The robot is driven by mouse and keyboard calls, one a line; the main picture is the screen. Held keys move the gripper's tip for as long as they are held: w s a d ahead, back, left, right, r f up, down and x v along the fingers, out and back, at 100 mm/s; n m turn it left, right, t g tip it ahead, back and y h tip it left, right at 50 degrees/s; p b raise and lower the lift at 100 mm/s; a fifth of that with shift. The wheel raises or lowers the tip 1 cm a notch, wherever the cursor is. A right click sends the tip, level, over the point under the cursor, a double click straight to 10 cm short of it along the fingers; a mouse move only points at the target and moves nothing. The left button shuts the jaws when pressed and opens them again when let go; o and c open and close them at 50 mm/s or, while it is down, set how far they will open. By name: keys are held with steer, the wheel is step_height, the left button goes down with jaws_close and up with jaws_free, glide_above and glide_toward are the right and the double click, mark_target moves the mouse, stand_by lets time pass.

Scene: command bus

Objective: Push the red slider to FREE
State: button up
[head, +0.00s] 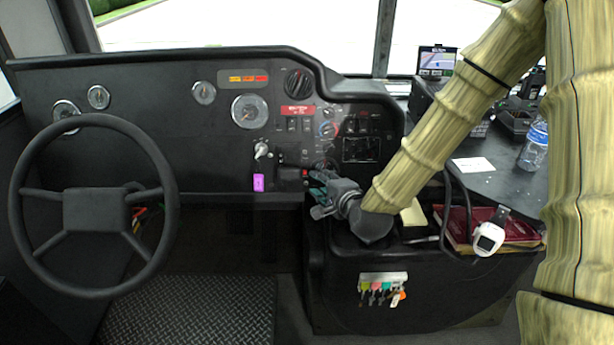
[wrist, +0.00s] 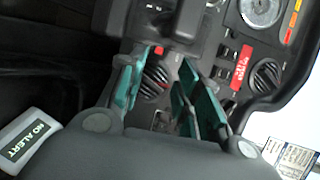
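A small red piece (head: 305,173), which looks like the red slider, sits on the lower dashboard right of a black housing. It also shows in the wrist view (wrist: 158,50), close beside the tip of the left finger. My gripper (head: 320,183) is just right of it in the head view, against the lower dash. In the wrist view my gripper (wrist: 160,72) has its green-padded fingers spread with a gap between them and nothing held. A round dial with red marks (wrist: 154,82) shows in that gap. Contact with the red piece is unclear. No FREE lettering is readable.
A silver lever (head: 261,150) and a purple tag (head: 258,183) are left of the gripper. A red label (head: 297,110) and switches are above. The steering wheel (head: 95,209) is far left. Hanging keys (head: 380,290) and a white device (head: 488,238) are on the right console.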

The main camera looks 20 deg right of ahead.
mark_target(306, 172)
steer(key=x, duration=0.9)
steer(key=shift+d+b, duration=0.1)
steer(key=shift+b, duration=0.25)
jaws_close()
